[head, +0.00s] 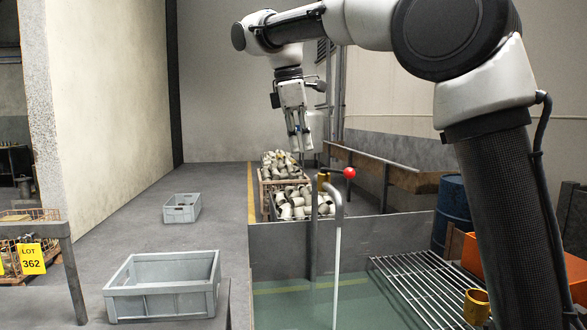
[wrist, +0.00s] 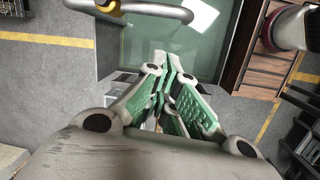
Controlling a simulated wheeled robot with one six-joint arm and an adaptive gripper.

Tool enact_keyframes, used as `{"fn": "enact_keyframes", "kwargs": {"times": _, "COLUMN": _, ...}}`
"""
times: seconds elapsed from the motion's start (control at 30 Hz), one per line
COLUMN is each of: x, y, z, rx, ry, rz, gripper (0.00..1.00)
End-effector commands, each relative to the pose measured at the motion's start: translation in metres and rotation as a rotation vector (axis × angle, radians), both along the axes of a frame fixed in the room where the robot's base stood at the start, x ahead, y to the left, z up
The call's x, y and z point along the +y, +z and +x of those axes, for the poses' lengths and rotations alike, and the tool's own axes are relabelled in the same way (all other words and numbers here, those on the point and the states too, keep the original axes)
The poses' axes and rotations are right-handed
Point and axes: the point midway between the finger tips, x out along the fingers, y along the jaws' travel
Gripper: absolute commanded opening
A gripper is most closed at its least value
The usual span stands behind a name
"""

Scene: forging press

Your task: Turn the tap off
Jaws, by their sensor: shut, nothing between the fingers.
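The tap is a grey curved pipe (head: 338,200) with a brass valve body (head: 323,181) and a lever ending in a red ball knob (head: 349,173). The lever points to the right, roughly level. A white stream (head: 337,270) runs down from the spout into the tank. My gripper (head: 301,148) is shut and empty, pointing down, above and left of the knob in the head view, apart from it. In the wrist view the shut fingers (wrist: 166,66) show green pads. The tap's pipe (wrist: 158,11) and brass part (wrist: 108,6) lie at the top edge there; the knob is not visible.
The greenish tank (head: 290,300) lies below the tap, with a grey wall (head: 385,237) behind it. Crates of metal fittings (head: 290,205) stand beyond. A wire rack (head: 420,285), a blue drum (head: 452,212) and a grey bin (head: 163,303) stand around.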

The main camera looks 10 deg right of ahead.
Motion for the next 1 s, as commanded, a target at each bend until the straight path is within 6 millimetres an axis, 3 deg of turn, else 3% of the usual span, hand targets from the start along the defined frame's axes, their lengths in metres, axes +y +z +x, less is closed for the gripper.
{"fn": "enact_keyframes", "kwargs": {"times": 0.03, "x": -0.004, "y": 0.013, "z": -0.003, "rx": 0.007, "ry": 0.039, "rz": -0.01, "gripper": 0.0}}
{"fn": "enact_keyframes", "kwargs": {"times": 0.13, "x": -0.011, "y": 0.022, "z": -0.011, "rx": 0.047, "ry": 0.113, "rz": -0.038, "gripper": 0.0}}
{"fn": "enact_keyframes", "kwargs": {"times": 0.47, "x": -0.019, "y": 0.016, "z": -0.02, "rx": 0.118, "ry": 0.229, "rz": -0.071, "gripper": 0.0}}
{"fn": "enact_keyframes", "kwargs": {"times": 0.67, "x": -0.028, "y": -0.014, "z": -0.02, "rx": 0.118, "ry": 0.228, "rz": -0.071, "gripper": 0.0}}
{"fn": "enact_keyframes", "kwargs": {"times": 0.9, "x": -0.041, "y": -0.065, "z": -0.019, "rx": 0.119, "ry": 0.227, "rz": -0.07, "gripper": 0.0}}
{"fn": "enact_keyframes", "kwargs": {"times": 1.0, "x": -0.05, "y": -0.074, "z": -0.017, "rx": 0.113, "ry": 0.225, "rz": -0.069, "gripper": 0.0}}
